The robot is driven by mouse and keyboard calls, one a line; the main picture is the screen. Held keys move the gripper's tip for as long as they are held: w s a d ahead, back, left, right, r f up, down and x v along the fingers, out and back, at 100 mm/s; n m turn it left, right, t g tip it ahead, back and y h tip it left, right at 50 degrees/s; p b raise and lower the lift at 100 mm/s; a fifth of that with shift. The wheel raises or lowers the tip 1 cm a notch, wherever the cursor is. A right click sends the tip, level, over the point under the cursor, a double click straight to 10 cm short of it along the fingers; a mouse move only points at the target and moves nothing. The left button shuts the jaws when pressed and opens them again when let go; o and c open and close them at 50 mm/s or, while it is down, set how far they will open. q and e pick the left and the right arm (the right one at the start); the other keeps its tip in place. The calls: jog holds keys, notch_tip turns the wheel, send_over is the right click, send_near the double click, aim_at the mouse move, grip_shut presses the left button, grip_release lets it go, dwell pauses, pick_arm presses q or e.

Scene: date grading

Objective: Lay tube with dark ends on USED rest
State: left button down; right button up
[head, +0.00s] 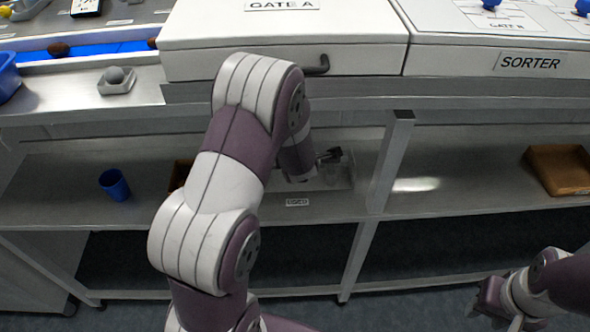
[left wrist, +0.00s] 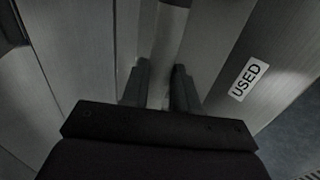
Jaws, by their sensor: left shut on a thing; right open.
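My left arm reaches down to the lower shelf in the head view, where its gripper (head: 328,156) is partly hidden by my own arm. In the left wrist view the left gripper (left wrist: 161,88) is shut on a pale grey tube (left wrist: 170,42). The tube runs up from between the fingers, with a darker part at the picture's top edge; its other end is hidden. The USED rest (head: 345,183) is a pale tray on the shelf under the gripper. I cannot tell whether the tube touches it. Its USED label (head: 297,202) also shows in the left wrist view (left wrist: 246,79). My right gripper (head: 488,298) is open, low at the right.
A blue cup (head: 114,185) stands on the lower shelf at left. A brown tray (head: 560,170) lies on the shelf at right, beyond a metal post (head: 388,165). The white GATE A box (head: 280,45) and counter edge overhang the shelf.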

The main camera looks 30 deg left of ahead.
pick_arm(q)
jog(key=f, duration=0.3)
jog(key=shift+s, duration=0.3)
jog(key=shift+d+f, duration=0.1)
jog(key=shift+f, duration=0.15)
jog(key=shift+w+f, duration=0.1)
jog(key=shift+w, duration=0.1)
jog(key=shift+s+f+b, duration=0.1)
jog(key=shift+f+b, duration=0.05)
jog(key=shift+b, duration=0.25)
jog(key=c, duration=0.9)
grip_release()
jog(key=shift+o, duration=0.2)
jog(key=shift+r, duration=0.25)
jog(key=shift+s+d+r+p, duration=0.1)
jog(key=shift+r+p, duration=0.2)
jog(key=s+d+r+m+g+h+p, duration=0.2)
jog(key=s+d+r+m+h, duration=0.3)
jog(key=s+d+r+m, duration=0.55)
jog(key=s+d+m+g, duration=0.1)
jog(key=s+m+g, duration=0.3)
jog(key=s+m, duration=0.5)
jog(key=m, duration=0.5)
jog(key=shift+f, duration=0.2)
pick_arm(e)
jog(key=shift+s+r, duration=0.15)
jog(key=shift+r, duration=0.5)
